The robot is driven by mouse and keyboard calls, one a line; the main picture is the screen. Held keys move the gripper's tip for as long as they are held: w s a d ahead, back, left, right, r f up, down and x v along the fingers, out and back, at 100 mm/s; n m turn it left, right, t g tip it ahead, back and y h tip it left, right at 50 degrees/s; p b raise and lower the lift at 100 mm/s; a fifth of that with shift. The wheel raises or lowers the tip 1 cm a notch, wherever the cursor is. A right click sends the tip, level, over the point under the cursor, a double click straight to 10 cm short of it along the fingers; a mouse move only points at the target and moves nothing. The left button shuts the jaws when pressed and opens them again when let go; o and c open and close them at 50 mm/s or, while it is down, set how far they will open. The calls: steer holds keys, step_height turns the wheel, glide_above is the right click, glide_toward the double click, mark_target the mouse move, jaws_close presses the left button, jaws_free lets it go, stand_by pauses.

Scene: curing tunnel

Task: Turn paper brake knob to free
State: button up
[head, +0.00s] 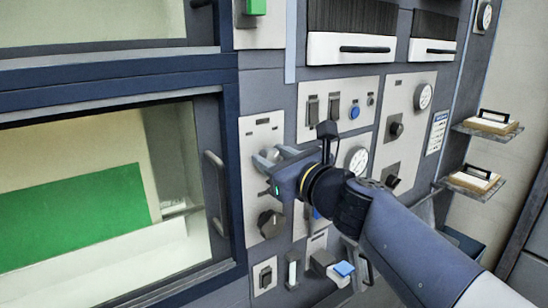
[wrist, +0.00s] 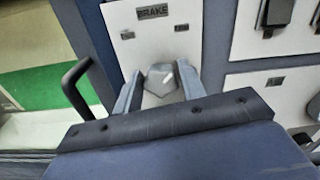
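The brake knob (wrist: 162,80) is a grey knob on a white plate (wrist: 158,38) under a label reading BRAKE in the wrist view. Two small labels sit above it to the left and right; I cannot read them. My gripper (wrist: 160,84) has one finger on each side of the knob, with a narrow gap at the left; contact at the right is unclear. In the head view my gripper (head: 268,158) is at the panel plate, and its fingers partly hide the knob.
A dark rotary knob (head: 270,223) sits below on the same plate. A dark door handle (head: 216,190) stands out left of it, beside the window. Switches, a blue button (head: 355,112) and gauges lie to the right. Two small shelves (head: 470,182) project at far right.

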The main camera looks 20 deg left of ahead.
steer(key=c, duration=0.6)
steer(key=shift+f+b, duration=0.1)
steer(key=shift+b, duration=0.25)
steer(key=n+b, duration=0.2)
steer(key=n, duration=0.1)
steer(key=shift+f, duration=0.1)
steer(key=n+b, duration=0.4)
steer(key=shift+s+n, duration=0.1)
steer(key=shift+n, duration=0.3)
steer(key=shift+a+f+n+b, duration=0.1)
steer(key=shift+f+n+b, duration=0.05)
steer(key=shift+n+b, duration=4.25)
steer(key=shift+n+p, duration=0.55)
steer(key=shift+n, duration=0.25)
